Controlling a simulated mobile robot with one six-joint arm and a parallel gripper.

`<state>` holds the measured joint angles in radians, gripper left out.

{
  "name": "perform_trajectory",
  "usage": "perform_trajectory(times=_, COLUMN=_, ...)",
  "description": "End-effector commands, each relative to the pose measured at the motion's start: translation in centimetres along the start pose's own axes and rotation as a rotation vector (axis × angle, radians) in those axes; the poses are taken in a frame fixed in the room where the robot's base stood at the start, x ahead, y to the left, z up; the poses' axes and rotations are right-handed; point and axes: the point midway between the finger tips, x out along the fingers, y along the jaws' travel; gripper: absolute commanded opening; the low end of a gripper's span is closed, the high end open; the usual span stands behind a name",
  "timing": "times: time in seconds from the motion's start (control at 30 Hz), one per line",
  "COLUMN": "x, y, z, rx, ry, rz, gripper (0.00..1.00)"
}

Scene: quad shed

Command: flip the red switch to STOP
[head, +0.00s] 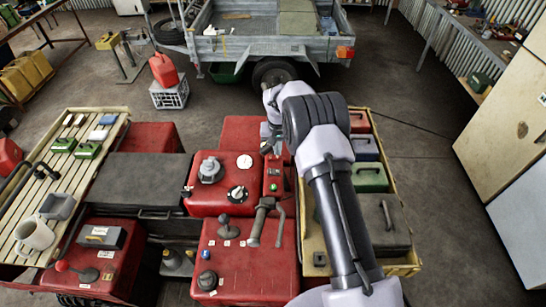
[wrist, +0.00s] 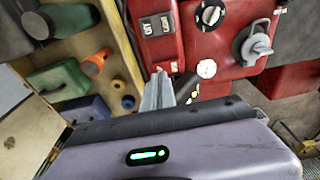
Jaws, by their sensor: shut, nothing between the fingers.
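A narrow red panel (head: 274,178) stands between the red tank (head: 222,188) and the crate at right in the head view. It carries a small green button and small pale markings.
A grey filler cap (head: 210,170) and a dial (head: 237,193) stand on the tank. A handled lever (head: 264,222) rises nearer. The crate (head: 410,262) at right holds coloured boxes. A trailer (head: 245,50) stands behind on open floor.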

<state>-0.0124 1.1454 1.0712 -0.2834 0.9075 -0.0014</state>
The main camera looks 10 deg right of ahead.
Motion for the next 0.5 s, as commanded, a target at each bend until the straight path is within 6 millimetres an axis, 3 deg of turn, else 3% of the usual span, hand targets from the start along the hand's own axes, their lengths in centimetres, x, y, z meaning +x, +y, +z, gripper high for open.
perform_trajectory(times=0.5, x=0.86, y=0.0, z=0.13, rx=0.0, ry=0.0, rz=0.0, gripper=0.0)
